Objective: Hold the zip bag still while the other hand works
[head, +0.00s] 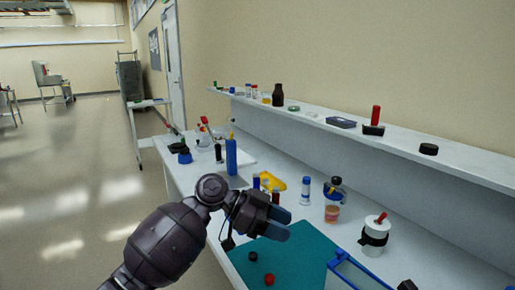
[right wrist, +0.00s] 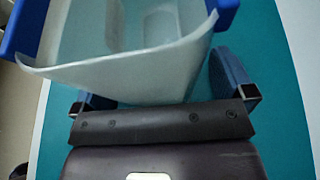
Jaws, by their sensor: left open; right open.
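The zip bag (head: 352,276) is translucent with blue edges and lies at the bottom of the head view, cut off by the frame, by the teal mat (head: 285,252). In the right wrist view the bag (right wrist: 125,68) fills the top middle, its pale open-looking rim facing me. My right gripper (right wrist: 152,85) is open, with a blue-padded finger on each side of the bag; I cannot tell whether either touches it. My left gripper (head: 276,222) is open and empty above the mat's far left part, apart from the bag.
A black cap (head: 253,256) and a red cap (head: 269,279) lie on the mat. Behind stand a jar with orange contents (head: 333,208), a white tube (head: 305,191) and a blue bottle (head: 231,157). A white container (head: 374,238) stands right. A shelf (head: 400,141) runs along the wall.

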